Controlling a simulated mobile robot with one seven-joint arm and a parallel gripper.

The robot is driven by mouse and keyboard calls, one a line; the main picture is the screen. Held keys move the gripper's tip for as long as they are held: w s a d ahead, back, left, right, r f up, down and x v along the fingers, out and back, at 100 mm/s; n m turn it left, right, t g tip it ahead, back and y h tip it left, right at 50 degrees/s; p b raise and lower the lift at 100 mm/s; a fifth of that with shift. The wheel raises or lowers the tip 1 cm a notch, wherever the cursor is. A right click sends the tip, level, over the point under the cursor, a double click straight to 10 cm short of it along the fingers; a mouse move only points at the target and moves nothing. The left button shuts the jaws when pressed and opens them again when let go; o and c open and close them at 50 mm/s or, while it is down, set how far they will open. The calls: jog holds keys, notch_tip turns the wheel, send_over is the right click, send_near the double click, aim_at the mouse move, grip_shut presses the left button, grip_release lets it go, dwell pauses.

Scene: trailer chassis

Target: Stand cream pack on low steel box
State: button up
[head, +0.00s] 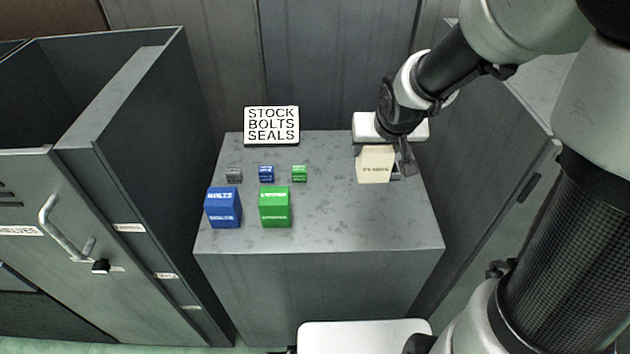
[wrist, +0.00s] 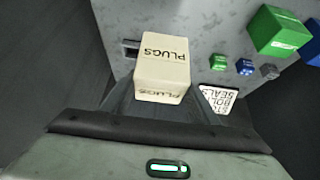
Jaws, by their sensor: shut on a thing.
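The cream pack (head: 375,165), lettered PLUGS, is at the right rear of the low steel box (head: 335,225). My gripper (head: 390,163) is shut on it. In the wrist view the cream pack (wrist: 165,65) sits between the fingers of my gripper (wrist: 160,88), its lettered faces towards the camera. The pack looks upright and over the box top. I cannot tell whether its underside touches the top.
A large blue pack (head: 223,207) and a large green pack (head: 275,207) stand at the box's left front. Small grey (head: 234,174), blue (head: 266,174) and green (head: 299,173) blocks sit behind them. A sign (head: 271,125) stands at the back. The box's right front is clear.

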jog(key=shift+b+x, duration=0.75)
jog(key=shift+x, duration=0.25)
notch_tip(320, 180, down, 10)
jog(key=b, duration=0.6)
jog(key=shift+s, duration=0.15)
jog(key=shift+f, duration=0.1)
jog(key=o, duration=1.2)
